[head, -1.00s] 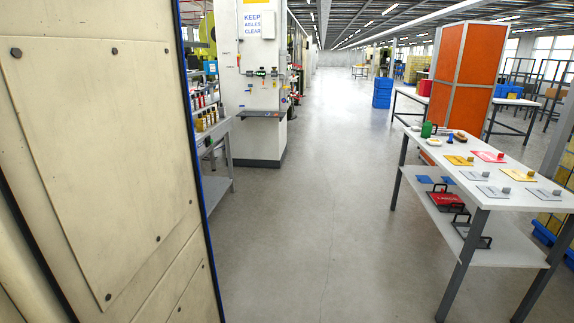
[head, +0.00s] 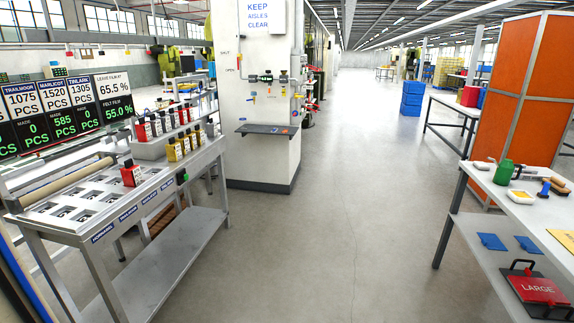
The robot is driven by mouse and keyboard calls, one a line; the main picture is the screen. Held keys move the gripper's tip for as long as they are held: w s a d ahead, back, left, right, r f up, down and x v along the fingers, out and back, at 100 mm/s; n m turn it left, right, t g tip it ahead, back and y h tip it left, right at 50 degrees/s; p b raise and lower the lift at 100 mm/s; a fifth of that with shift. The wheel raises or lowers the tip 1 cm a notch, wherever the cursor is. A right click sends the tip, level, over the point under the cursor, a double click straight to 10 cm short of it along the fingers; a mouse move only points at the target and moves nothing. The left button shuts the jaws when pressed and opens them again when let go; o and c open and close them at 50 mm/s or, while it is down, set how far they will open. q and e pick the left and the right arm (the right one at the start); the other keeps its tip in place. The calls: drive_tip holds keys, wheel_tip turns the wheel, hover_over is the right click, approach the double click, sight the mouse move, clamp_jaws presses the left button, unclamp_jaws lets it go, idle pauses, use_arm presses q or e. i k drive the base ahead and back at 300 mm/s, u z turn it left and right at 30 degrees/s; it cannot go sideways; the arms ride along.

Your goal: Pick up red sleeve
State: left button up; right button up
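No gripper of mine shows in the head view. On the left workbench (head: 62,216), one red block-like piece with a dark top (head: 130,173) stands upright on the bench top, beside a grid of recessed slots. Several similar red-and-dark pieces (head: 143,131) stand in a row on the raised shelf behind it, with yellow ones (head: 174,150) in front. I cannot tell for sure which of these red pieces is the red sleeve.
A display board (head: 62,112) stands behind the bench. A white pillar (head: 258,90) with a small dark shelf rises beyond it. A white table (head: 530,212) stands at right, with a red LARGE case (head: 538,289) on its lower shelf. The grey aisle floor (head: 320,240) between is clear.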

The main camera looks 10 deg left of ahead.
sight(131, 174)
drive_tip(key=i, duration=2.3)
drive_tip(key=u, duration=2.3)
drive_tip(key=i, duration=1.2)
drive_tip(key=z, duration=0.6)
